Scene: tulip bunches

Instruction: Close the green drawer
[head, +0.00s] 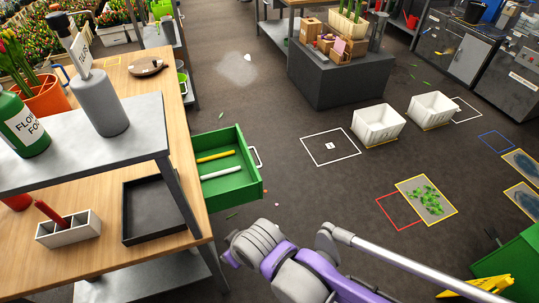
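The green drawer (232,184) stands pulled open from the right side of the wooden workbench (148,82). A yellow stick and a white stick lie inside it. Its pale handle (257,159) is on the front panel, facing right. A purple and grey arm of mine (283,264) reaches in from the bottom, a little below the drawer and apart from it in the picture. I cannot make out gripper fingers on it. No other gripper shows.
A grey shelf (84,140) on the bench carries bottles. A black tray (156,208) lies below it. Open floor (285,190) lies right of the drawer, with white bins (378,125) beyond. A dark display block (341,80) stands at the back.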

